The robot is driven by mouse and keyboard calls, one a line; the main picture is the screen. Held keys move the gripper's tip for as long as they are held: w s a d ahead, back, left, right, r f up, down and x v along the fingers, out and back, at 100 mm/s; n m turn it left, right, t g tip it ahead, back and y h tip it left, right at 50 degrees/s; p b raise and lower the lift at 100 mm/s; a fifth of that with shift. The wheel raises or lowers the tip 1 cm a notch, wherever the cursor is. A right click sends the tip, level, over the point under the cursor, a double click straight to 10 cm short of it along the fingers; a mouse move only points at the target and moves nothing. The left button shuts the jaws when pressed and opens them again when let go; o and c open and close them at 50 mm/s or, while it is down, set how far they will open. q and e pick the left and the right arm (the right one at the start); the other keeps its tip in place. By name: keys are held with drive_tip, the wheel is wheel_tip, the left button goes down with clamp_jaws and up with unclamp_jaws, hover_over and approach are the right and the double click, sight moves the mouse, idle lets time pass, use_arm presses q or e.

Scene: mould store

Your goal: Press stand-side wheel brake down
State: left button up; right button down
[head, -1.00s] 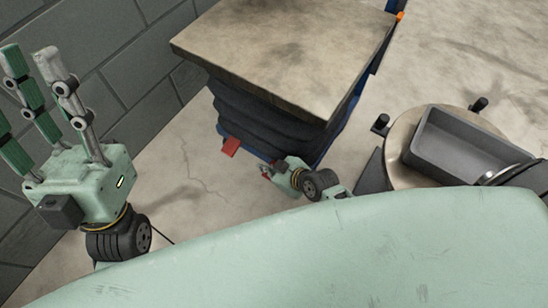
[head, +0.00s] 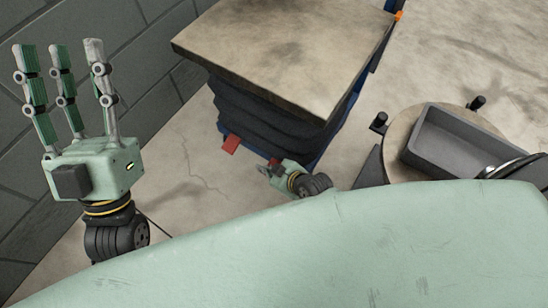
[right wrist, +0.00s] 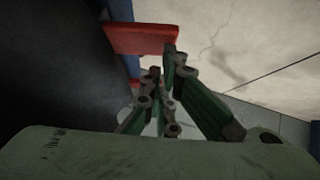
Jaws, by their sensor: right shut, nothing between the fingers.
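A lift table with black bellows and a blue base carries two red brake pedals. One red pedal (head: 231,143) sticks out at the left corner of the base. The other, on the side nearer the round stand, is mostly hidden by my right gripper (head: 268,169), with a bit of red showing there. The right wrist view shows a broad red pedal (right wrist: 140,39) beyond the fingers and a smaller red piece (right wrist: 134,84) beside them. The right gripper (right wrist: 162,62) is shut and empty; contact cannot be told. My left gripper (head: 62,50) is open, empty and raised at the left.
The table's flat top (head: 290,50) overhangs the bellows. A round stand (head: 400,140) with a grey tray (head: 460,140) is at the right. A grey block wall (head: 110,60) runs along the left. The floor (head: 190,180) left of the base is clear.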

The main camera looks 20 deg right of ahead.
drive_tip(key=shift+r, duration=0.1)
use_arm(q)
drive_tip(key=w+a+f+g+y+p, duration=0.1)
drive_tip(key=w+f+g+y+p, duration=0.1)
drive_tip(key=f+g, duration=0.6)
drive_tip(key=w+a+f+g+y+p, duration=0.1)
drive_tip(key=w+f+g+y+p, duration=0.2)
drive_tip(key=f, duration=0.8)
drive_tip(key=s+a+f+g+y+p, duration=0.1)
drive_tip(key=s+a+f+g+p, duration=0.1)
drive_tip(key=s+f+g, duration=0.4)
drive_tip(key=s+a+f+n+g+y+p, duration=0.1)
drive_tip(key=s+a+f+g, duration=0.3)
drive_tip(key=s+f, duration=0.3)
drive_tip(key=s+g, duration=0.1)
drive_tip(key=s, duration=0.4)
drive_tip(key=shift+f+g+p, duration=0.15)
drive_tip(key=shift+g+p, duration=0.25)
use_arm(e)
drive_tip(key=a+r+v, duration=0.1)
drive_tip(key=a+v, duration=0.1)
drive_tip(key=v, duration=1)
drive_tip(key=shift+r, duration=0.5)
drive_tip(key=shift+w, duration=0.1)
